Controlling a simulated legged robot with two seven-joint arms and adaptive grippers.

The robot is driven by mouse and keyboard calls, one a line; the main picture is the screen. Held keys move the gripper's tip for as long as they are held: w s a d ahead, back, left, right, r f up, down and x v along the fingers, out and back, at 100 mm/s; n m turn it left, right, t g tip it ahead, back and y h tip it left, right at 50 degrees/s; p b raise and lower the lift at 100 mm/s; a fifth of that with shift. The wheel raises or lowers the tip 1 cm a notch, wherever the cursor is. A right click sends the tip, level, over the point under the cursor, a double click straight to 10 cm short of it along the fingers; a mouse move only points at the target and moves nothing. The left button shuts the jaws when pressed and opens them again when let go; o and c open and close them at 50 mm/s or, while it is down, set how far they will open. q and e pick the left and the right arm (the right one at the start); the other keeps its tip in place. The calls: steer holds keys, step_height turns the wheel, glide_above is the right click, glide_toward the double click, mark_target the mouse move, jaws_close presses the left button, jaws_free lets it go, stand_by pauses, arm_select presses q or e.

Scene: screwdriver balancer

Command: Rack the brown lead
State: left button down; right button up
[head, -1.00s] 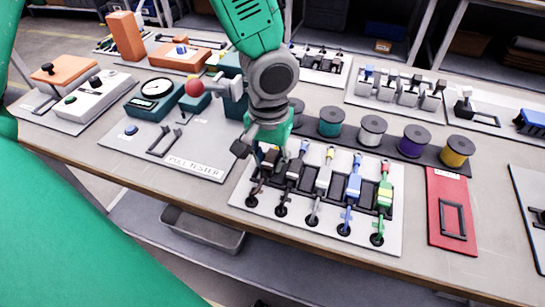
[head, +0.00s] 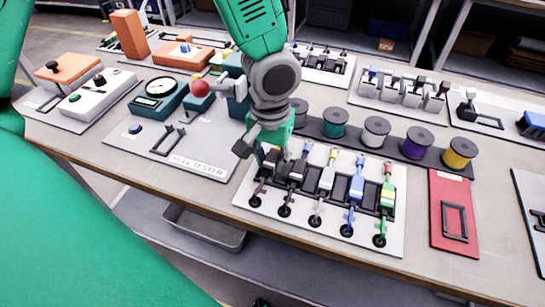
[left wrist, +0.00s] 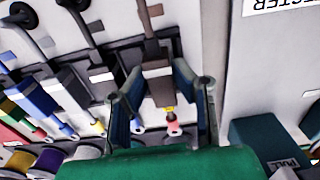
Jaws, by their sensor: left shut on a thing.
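The brown lead (head: 262,181) is at the left end of the row of leads on the white rack board (head: 392,240). It lies in line with the black, grey, blue and green leads. My left gripper (head: 268,152) is down over its far end and shut on it. My right gripper is not in view.
The black lead (head: 290,178) is close beside the gripper. The pull tester (head: 150,145) stands to the left. A row of wire spools (head: 376,131) runs behind the rack, and a red panel (head: 452,190) lies to the right.

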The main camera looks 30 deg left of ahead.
arm_select(q)
steer(key=shift+p, duration=0.35)
steer(key=shift+a+f, duration=0.1)
steer(key=shift+f, duration=0.5)
stand_by(0.5)
steer(key=c, duration=1.3)
jaws_free()
step_height(320, 180, up, 12)
